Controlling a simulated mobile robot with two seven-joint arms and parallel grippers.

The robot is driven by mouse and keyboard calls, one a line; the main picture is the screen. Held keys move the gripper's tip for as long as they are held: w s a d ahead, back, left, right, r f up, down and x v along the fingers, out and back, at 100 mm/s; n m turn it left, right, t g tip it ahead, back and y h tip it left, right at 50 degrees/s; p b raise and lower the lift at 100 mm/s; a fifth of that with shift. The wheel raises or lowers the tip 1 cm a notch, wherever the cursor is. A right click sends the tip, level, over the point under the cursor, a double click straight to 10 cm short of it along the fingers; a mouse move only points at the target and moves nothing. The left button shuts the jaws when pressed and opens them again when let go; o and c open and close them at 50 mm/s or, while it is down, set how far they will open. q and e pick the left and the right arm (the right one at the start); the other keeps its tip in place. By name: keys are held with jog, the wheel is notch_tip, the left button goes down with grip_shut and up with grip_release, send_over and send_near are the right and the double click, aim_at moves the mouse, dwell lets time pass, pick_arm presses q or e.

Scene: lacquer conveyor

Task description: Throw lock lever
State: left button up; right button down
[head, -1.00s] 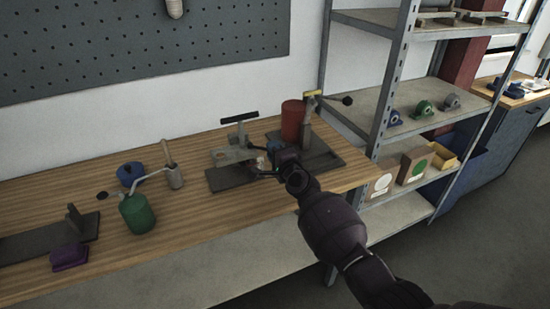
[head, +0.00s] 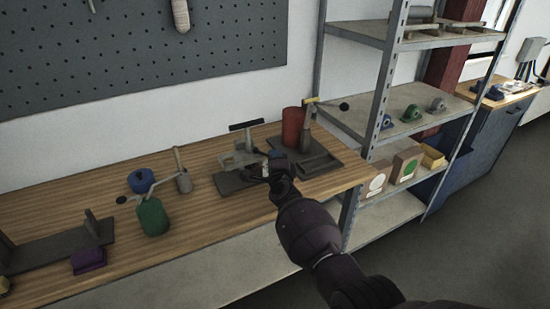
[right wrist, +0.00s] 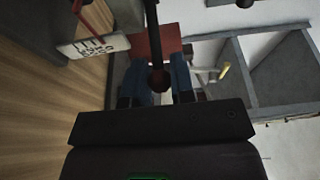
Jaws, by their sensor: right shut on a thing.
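My right gripper (head: 274,158) is at the clamp fixture (head: 233,182) on the right part of the wooden bench. In the right wrist view its two blue-tipped fingers (right wrist: 158,78) are closed around a dark lever (right wrist: 151,20) with a round knob (right wrist: 158,81). In the head view the gripper hides most of this lever. The fixture carries a black T-handle (head: 246,125) on top, left of my gripper. A white tag with dark print (right wrist: 92,47) hangs beside the lever. My left gripper is out of view.
A red cylinder (head: 293,127) and a stand with a yellow-marked, black-knobbed arm (head: 308,125) are close behind my gripper. A green can (head: 152,217), blue round part (head: 141,180) and purple block (head: 88,260) are to the left. Metal shelving (head: 385,100) stands at right.

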jog(key=shift+h, duration=0.3)
jog(key=c, duration=1)
grip_release()
jog(key=shift+o, duration=0.2)
